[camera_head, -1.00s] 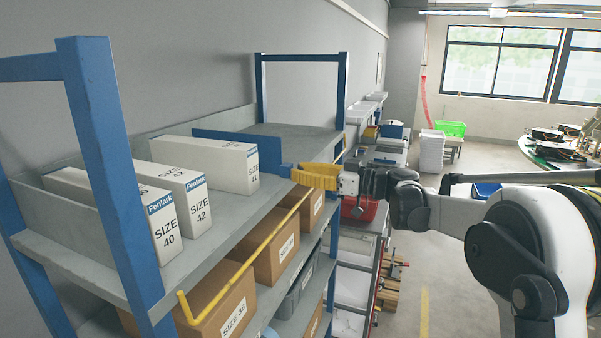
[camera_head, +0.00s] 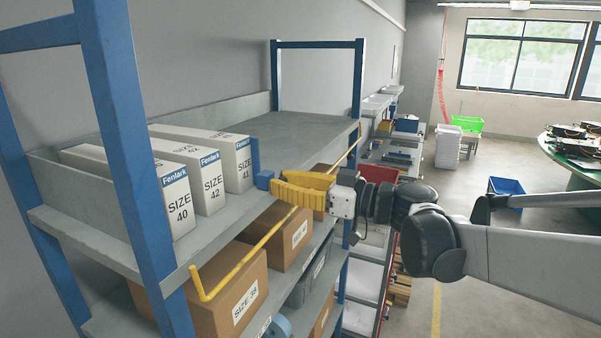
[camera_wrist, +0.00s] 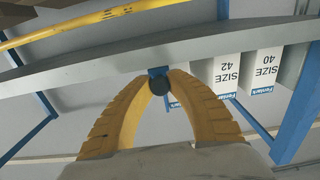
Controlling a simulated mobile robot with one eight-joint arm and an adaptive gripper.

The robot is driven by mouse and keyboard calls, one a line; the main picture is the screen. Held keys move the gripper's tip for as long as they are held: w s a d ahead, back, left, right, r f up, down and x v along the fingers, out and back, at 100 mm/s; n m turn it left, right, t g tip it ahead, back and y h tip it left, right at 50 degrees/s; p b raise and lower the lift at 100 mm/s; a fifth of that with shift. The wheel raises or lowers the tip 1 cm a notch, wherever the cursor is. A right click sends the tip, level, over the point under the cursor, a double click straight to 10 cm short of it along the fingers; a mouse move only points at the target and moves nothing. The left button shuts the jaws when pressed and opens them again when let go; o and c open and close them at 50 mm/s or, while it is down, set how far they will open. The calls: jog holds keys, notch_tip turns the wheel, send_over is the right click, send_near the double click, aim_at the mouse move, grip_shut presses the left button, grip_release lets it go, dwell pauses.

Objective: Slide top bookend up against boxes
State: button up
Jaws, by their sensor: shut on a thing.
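The top bookend (camera_head: 255,155) is a blue plate standing on the upper shelf at the right side of the SIZE 41 box (camera_head: 243,165). It appears to touch that box or nearly so. The white SIZE 42 (camera_head: 213,185) and SIZE 40 (camera_head: 178,207) boxes stand upright left of it. My gripper (camera_head: 275,184), with yellow fingers, is at the shelf's front edge, shut on the bookend's blue front piece (camera_head: 264,180). In the wrist view, my fingertips (camera_wrist: 160,84) close around a dark round end below a blue bit (camera_wrist: 158,71). The SIZE 41 box is not clearly visible there.
The upper shelf (camera_head: 300,128) is bare right of the bookend. A yellow rail (camera_head: 240,262) runs along the rack front below my gripper. Brown cartons (camera_head: 285,236) fill the lower shelf. A blue rack post (camera_head: 130,165) stands at the front left.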

jog(key=s+a, duration=0.1)
jog(key=s, duration=0.2)
jog(key=s+a, duration=0.1)
jog(key=s, duration=0.2)
jog(key=s+a, duration=0.1)
jog(key=s, duration=0.2)
jog(key=shift+s+a, duration=0.1)
jog(key=shift+a, duration=0.1)
jog(key=o, duration=1)
jog(key=shift+c, duration=0.2)
jog(key=v, duration=1.2)
